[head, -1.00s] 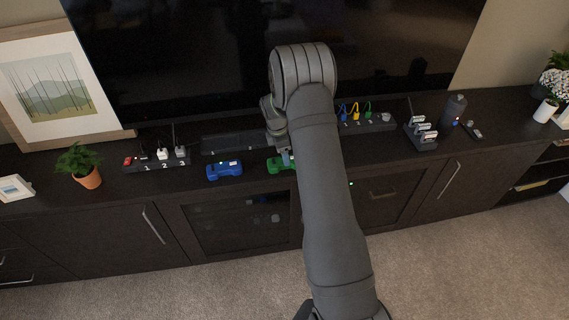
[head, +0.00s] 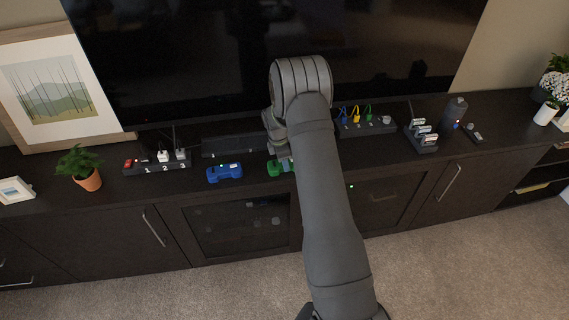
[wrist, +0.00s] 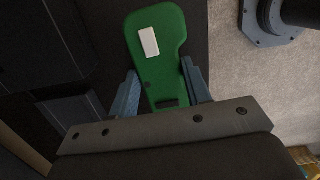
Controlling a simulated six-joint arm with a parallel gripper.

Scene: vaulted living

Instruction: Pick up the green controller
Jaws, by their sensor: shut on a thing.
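The green controller (head: 275,168) is at the front edge of the dark cabinet top in the head view, partly hidden by my arm. In the wrist view the green controller (wrist: 160,62), with a white rectangle on it, lies between the two blue-grey fingers. My gripper (wrist: 160,90) is shut on its near end, one finger on each side. In the head view my gripper (head: 285,160) is mostly hidden behind my arm. I cannot tell whether the controller is clear of the cabinet top.
A blue controller (head: 225,172) lies just left of the green one. A power strip (head: 157,163) and a potted plant (head: 79,167) stand further left. Another strip with coloured plugs (head: 367,127) is to the right. A large TV (head: 180,60) stands behind.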

